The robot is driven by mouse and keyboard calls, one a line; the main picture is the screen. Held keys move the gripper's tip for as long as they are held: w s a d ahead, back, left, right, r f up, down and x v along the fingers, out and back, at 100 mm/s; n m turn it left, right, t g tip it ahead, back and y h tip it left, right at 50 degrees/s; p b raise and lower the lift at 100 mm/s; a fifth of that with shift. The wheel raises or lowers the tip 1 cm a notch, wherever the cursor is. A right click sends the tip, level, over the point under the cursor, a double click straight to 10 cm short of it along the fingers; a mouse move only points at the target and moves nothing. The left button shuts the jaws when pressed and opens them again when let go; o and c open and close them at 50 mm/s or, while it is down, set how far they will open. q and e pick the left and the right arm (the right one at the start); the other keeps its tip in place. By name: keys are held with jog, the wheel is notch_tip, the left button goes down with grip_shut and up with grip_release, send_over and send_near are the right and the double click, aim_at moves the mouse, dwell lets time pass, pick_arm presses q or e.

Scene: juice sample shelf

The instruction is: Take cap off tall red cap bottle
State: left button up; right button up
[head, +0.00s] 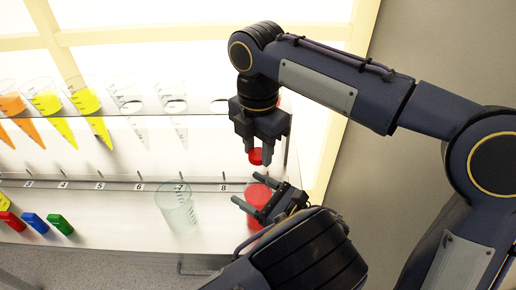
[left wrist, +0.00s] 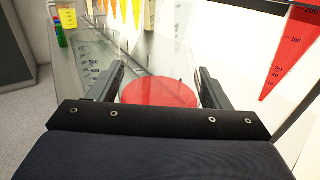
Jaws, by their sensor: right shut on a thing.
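My right gripper (head: 259,138), the upper one, points down and is shut on a small red cap (head: 256,157). The cap is in the air above a red container (head: 258,194) near the shelf's right end, apart from it in the picture. I take this container for the bottle; its lower part is partly hidden. My left gripper (head: 245,189) is open, with its fingers at either side of the red container. In the left wrist view, the red round top (left wrist: 158,92) shows between the two spread fingers, with small gaps visible beside it.
A clear beaker (head: 178,208) stands left of the red container on the numbered shelf (head: 110,202). Cones of orange and yellow liquid (head: 88,101) hang in the upper rack (head: 200,108). Red, blue and green blocks (head: 60,224) lie at the left. A red cone (left wrist: 291,50) is close at the right.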

pick_arm(q)
jog(key=o, duration=0.3)
jog(key=shift+d, duration=0.1)
